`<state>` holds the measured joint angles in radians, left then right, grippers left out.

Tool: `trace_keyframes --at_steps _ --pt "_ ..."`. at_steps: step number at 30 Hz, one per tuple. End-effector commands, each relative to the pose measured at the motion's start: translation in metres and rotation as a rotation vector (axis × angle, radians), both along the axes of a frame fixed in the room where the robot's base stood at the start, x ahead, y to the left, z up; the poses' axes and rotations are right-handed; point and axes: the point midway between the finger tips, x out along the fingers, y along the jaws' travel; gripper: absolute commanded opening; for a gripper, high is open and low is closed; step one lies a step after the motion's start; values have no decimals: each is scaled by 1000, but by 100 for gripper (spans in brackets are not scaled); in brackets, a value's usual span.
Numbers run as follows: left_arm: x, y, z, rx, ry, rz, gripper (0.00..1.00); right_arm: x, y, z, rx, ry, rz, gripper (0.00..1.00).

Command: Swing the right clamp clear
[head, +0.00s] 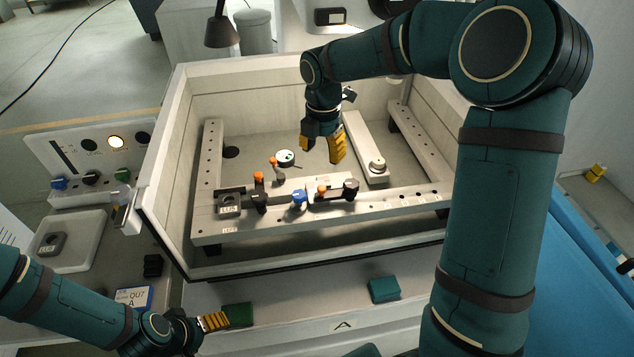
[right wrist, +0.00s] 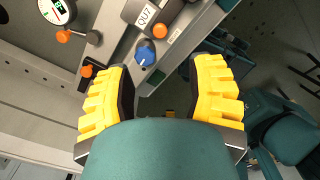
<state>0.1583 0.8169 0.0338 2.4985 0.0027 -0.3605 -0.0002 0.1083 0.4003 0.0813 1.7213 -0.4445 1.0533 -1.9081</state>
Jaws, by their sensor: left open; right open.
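The right clamp (head: 335,194) lies on the front rail of the frame inside the tank, a dark bar with an orange tip and a black knob. In the right wrist view its dark arm (right wrist: 170,14) shows at the top. A similar orange-tipped left clamp (head: 258,192) stands further left, with a blue knob (head: 299,198) between them. My right gripper (head: 321,153) is open, pointing down above and behind the right clamp, apart from it. Its yellow fingers (right wrist: 163,78) hold nothing. My left gripper (head: 222,320) is open in front of the tank, low at the left.
Tank walls (head: 165,140) enclose the frame. A round dial (head: 285,158) and an orange-tipped lever (head: 276,168) stand behind the clamps. A light bar (head: 362,145) with a round knob lies at the right. A control panel (head: 90,155) stands at the left.

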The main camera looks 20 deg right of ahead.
Motion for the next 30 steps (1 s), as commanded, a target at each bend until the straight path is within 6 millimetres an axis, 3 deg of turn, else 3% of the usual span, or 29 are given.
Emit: trace_keyframes --at_steps 16,22,30 --pt "0 0 -4 1 -1 0 71 -1 0 -102 2 5 -2 54" --pt "0 0 -5 1 -1 0 71 0 0 -121 2 1 -2 54" --pt "0 0 -5 1 -1 0 71 0 0 -125 2 1 -3 54"
